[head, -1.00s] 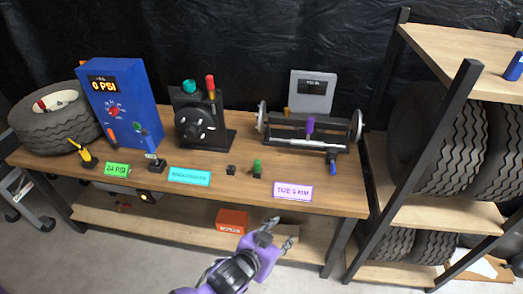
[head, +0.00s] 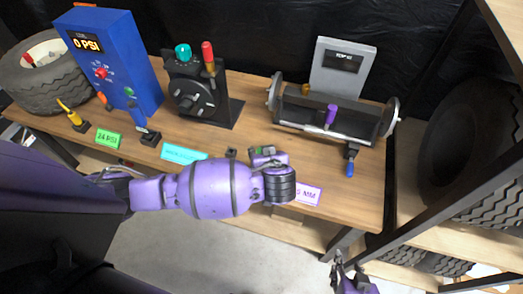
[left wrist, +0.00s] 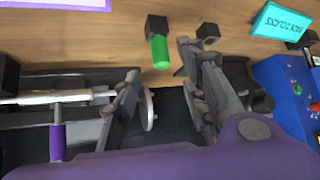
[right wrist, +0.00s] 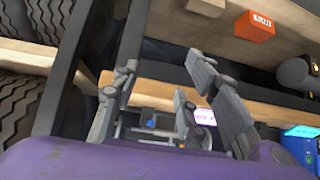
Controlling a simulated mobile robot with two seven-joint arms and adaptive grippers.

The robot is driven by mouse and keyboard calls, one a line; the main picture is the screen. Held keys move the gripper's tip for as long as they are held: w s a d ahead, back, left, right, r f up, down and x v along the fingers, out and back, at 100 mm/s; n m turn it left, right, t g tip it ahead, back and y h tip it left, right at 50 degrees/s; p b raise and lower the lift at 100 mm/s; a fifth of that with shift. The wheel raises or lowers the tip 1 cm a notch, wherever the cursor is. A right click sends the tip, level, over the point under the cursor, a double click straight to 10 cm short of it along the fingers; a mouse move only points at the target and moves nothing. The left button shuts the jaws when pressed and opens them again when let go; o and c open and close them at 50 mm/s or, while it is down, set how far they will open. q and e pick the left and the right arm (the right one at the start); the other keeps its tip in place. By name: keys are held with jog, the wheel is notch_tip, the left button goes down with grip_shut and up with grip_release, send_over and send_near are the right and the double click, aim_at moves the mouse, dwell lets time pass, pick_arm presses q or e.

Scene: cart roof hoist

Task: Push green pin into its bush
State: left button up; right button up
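The green pin (left wrist: 159,52) stands out from a small black block (left wrist: 157,26) in the left wrist view. I cannot tell how deep it sits. In the head view the pin (head: 255,150) is partly covered by my left wrist. A second small black block (left wrist: 208,33) stands beside it with no pin visible. My left gripper (left wrist: 160,75) is open and empty, its fingers spread close to the pin, not visibly touching it. My right gripper (right wrist: 165,100) is open and empty, low in front of the bench; it also shows in the head view (head: 342,268).
The bench (head: 255,100) holds a blue pressure box (head: 115,60), a black stand with a red-handled lever (head: 207,52), and a roller rig with a purple pin (head: 331,114). A blue pin (head: 350,168) hangs at its front. A tyre rack stands at right.

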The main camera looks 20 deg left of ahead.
pick_arm(q)
jog(key=x, duration=0.7)
jog(key=shift+f, duration=0.1)
jog(key=shift+w+f, duration=0.15)
jog(key=shift+f, duration=0.1)
jog(key=shift+c, duration=0.5)
grip_shut()
pick_arm(e)
jog(key=shift+w, duration=0.35)
